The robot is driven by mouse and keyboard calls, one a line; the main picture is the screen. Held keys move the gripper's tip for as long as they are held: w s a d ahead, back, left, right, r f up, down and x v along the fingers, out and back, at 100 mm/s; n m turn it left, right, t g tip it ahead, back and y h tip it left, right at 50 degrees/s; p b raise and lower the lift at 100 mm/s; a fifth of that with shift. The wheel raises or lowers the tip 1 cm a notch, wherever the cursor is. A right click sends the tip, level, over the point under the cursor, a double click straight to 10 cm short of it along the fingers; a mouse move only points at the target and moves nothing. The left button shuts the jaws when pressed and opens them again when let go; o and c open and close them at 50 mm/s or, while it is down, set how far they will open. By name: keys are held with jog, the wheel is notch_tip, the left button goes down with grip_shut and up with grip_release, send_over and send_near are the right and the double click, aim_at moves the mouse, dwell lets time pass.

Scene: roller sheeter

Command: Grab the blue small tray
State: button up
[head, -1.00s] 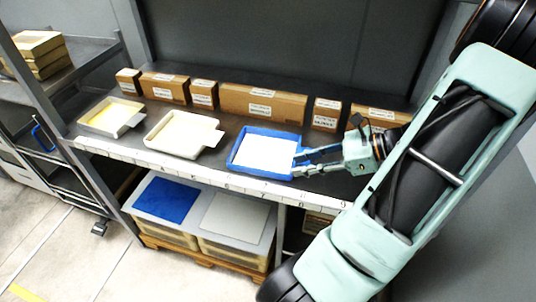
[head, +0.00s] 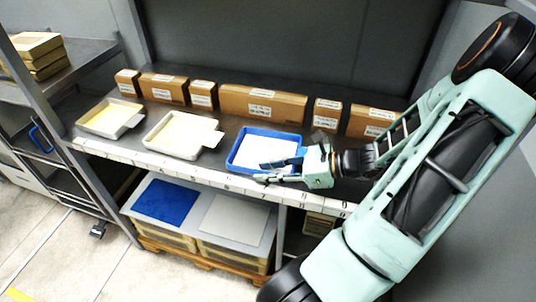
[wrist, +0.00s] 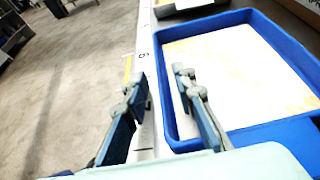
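The blue small tray (head: 237,153) lies on the shelf near its front edge, with a pale sheet inside. It also shows large in the wrist view (wrist: 164,98), to the right. My gripper (head: 277,170) is at the tray's front right corner in the head view and hides part of it. In the wrist view my gripper (wrist: 160,85) is open. One finger is over the tray's inside and the other is outside, beyond the shelf's front edge. The tray's near wall runs between the fingers. I cannot tell whether either finger touches it.
Several cardboard boxes (head: 262,105) line the back. A numbered strip (head: 220,178) runs along the shelf's front edge. Bins with a blue sheet (head: 165,201) are below.

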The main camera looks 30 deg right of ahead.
jog(key=shift+w+a, duration=0.15)
grip_shut()
dwell(0.5)
